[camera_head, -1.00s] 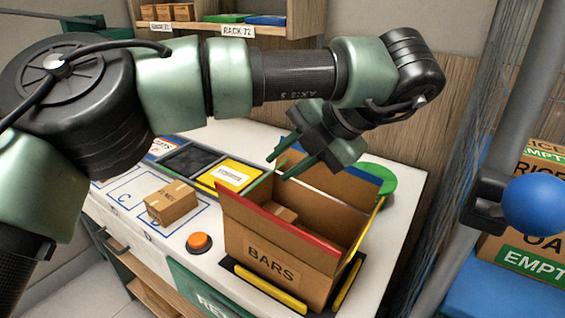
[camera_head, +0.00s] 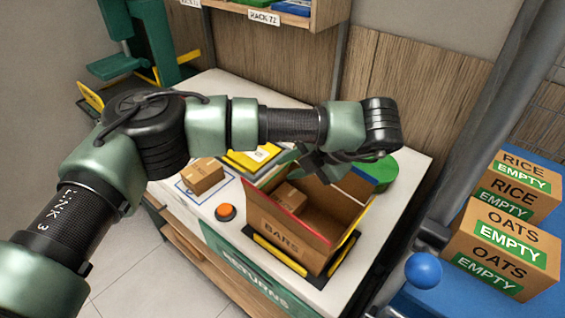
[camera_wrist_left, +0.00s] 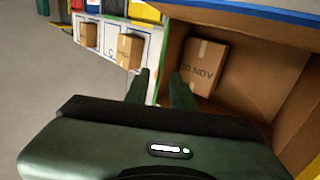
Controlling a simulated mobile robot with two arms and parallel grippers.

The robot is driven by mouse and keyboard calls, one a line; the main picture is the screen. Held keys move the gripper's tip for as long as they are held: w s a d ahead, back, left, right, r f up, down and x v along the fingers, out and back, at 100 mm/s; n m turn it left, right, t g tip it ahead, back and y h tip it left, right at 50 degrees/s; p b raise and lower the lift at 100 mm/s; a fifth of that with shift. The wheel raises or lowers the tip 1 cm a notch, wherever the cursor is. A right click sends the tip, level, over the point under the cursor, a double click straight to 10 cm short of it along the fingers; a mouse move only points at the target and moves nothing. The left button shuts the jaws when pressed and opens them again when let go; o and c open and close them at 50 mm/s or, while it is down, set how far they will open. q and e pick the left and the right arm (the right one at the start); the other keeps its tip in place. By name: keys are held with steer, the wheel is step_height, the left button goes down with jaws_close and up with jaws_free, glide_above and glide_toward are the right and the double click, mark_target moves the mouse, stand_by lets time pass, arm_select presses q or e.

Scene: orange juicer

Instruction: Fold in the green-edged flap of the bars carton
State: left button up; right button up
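The open bars carton (camera_head: 292,238) stands on the white counter with its red-edged flap (camera_head: 268,203) upright toward the front. The green-edged flap (camera_head: 268,181) is at its left side, partly hidden by my left gripper (camera_head: 302,166). In the left wrist view, the open gripper (camera_wrist_left: 161,88) has its two fingers apart, one on each side of the carton's left edge. I cannot tell whether they touch the flap. A small box (camera_wrist_left: 203,66) lies inside the carton. The blue-edged flap (camera_wrist_left: 250,15) shows at the top of that view. My right gripper is not in view.
An orange button (camera_head: 226,212) and a small carton (camera_head: 203,176) are left of the bars carton. Cartons marked empty (camera_head: 505,246) stand on a blue surface at right. A rack (camera_head: 275,14) is above.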

mark_target(282, 169)
arm_select(q)
steer(key=shift+p+x, duration=0.55)
steer(key=shift+x, duration=1.45)
steer(key=shift+r, duration=0.1)
jaws_close()
